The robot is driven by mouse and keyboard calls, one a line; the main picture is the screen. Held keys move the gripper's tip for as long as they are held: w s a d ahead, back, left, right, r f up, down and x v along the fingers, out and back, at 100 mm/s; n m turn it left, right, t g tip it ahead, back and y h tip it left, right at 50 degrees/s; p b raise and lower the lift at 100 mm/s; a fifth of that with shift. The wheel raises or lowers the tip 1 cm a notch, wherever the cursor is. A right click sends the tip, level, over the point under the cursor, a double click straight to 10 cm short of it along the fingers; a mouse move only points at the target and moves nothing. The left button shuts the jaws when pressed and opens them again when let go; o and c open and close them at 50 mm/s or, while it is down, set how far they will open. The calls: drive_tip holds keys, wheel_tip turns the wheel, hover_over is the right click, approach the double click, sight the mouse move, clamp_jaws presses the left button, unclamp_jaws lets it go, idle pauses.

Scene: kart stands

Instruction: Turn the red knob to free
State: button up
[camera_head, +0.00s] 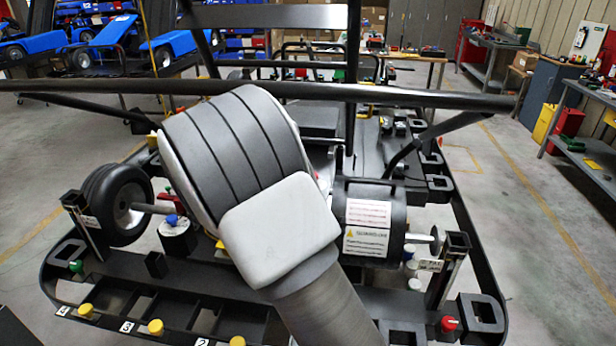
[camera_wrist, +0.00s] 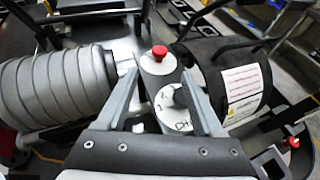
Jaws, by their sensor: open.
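A red knob (camera_wrist: 159,53) stands on top of a grey housing (camera_wrist: 157,70) in the wrist view. Its pointer and setting cannot be made out. My gripper (camera_wrist: 161,76) is open and empty, with its fingers on either side of the housing and the red knob just beyond the fingertips. Whether either finger touches the housing cannot be told. A pale round plate with dark marks (camera_wrist: 172,118) lies between the fingers, nearer the palm. My arm hides the gripper and this spot in the head view.
A black drum with a warning label (camera_head: 369,220) stands right of my arm, close to the right finger in the wrist view. Another red cap (camera_head: 449,323) sits at the front right. A wheel (camera_head: 117,204) is at left; a dark bar (camera_head: 420,97) crosses behind.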

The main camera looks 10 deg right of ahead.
drive_tip(key=x, duration=1.1)
drive_tip(key=shift+p, duration=0.4)
clamp_jaws()
